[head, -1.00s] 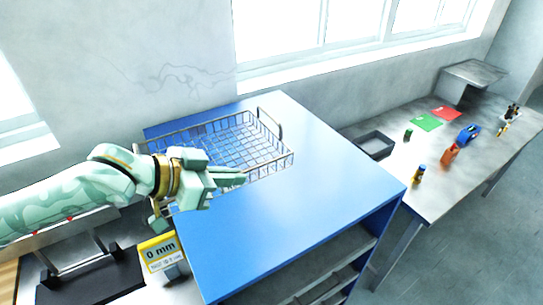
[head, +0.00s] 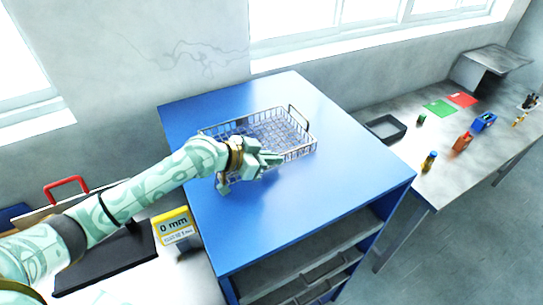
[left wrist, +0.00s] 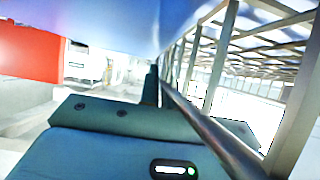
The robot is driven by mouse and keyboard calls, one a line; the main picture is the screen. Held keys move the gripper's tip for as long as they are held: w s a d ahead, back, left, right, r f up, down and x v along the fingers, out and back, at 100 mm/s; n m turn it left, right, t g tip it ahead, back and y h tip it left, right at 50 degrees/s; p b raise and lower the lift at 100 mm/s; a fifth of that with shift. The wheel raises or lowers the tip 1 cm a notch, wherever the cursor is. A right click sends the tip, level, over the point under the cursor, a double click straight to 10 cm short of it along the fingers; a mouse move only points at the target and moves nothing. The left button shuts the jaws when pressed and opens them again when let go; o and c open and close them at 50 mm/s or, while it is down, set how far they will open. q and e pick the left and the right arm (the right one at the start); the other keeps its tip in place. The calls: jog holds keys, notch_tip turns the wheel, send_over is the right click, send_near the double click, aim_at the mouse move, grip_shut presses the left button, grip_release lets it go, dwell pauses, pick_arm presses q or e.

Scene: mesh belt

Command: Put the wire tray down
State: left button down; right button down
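The wire tray (head: 303,153) is a shallow grey mesh basket with a raised handle at its far right end. It is over the blue top (head: 310,215) of a cabinet, looking roughly level. I cannot tell whether its bottom touches the top. My left gripper (head: 268,160) is at the tray's near left end and appears shut on it; the gripper hides the grip point. In the left wrist view the tray's bars (left wrist: 215,60) run close along the gripper. My right gripper is not in view.
The blue top is clear in front of and right of the tray. A yellow "0 mm" sign (head: 173,226) stands left of the cabinet. A dark bin (head: 386,129), bottles and coloured cards are on the grey bench (head: 445,150) at right. A wall is behind.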

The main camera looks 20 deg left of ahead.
aim_at(232, 174)
pick_arm(q)
jog(key=c, duration=1.6)
grip_release()
jog(key=shift+f, duration=0.1)
jog(key=shift+s, duration=0.1)
jog(key=shift+a+r, duration=0.1)
jog(key=shift+r, duration=0.15)
jog(key=b+v, duration=0.1)
jog(key=v, duration=0.9)
jog(key=shift+s+a+f, duration=0.15)
jog(key=shift+s+a, duration=0.05)
jog(key=shift+s+a+r+b, duration=0.35)
jog(key=shift+s+r, duration=0.05)
jog(key=shift+r, duration=0.05)
